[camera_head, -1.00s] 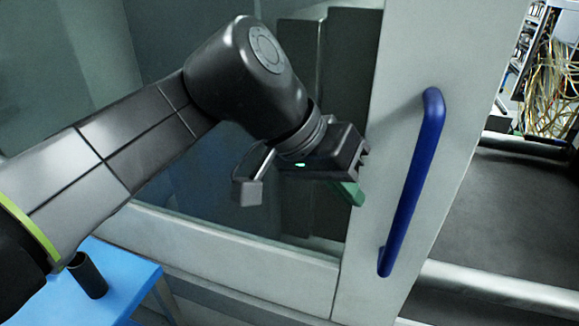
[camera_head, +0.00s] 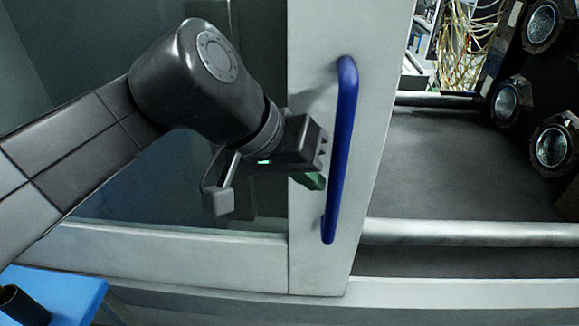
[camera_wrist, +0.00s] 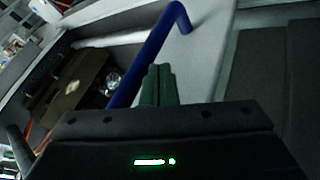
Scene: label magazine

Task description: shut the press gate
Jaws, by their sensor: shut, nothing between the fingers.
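The press gate (camera_head: 318,270) is a grey-framed panel with a dark window on its left. A long blue bar handle (camera_head: 343,150) stands upright on its frame. To the right of the gate the opening into the press is uncovered. My gripper (camera_head: 313,181) is just left of the handle, in front of the gate frame, with its green fingers pressed together and empty. In the wrist view the shut fingers (camera_wrist: 159,84) show right beside the blue handle (camera_wrist: 150,60); I cannot tell whether they touch it.
Inside the opening lies a dark flat bed (camera_head: 450,165) with a light rail (camera_head: 460,232) along its front. Round glass lamps (camera_head: 553,146) sit on a dark block at the right, with yellow cables (camera_head: 465,45) behind. A blue table (camera_head: 60,292) is at the lower left.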

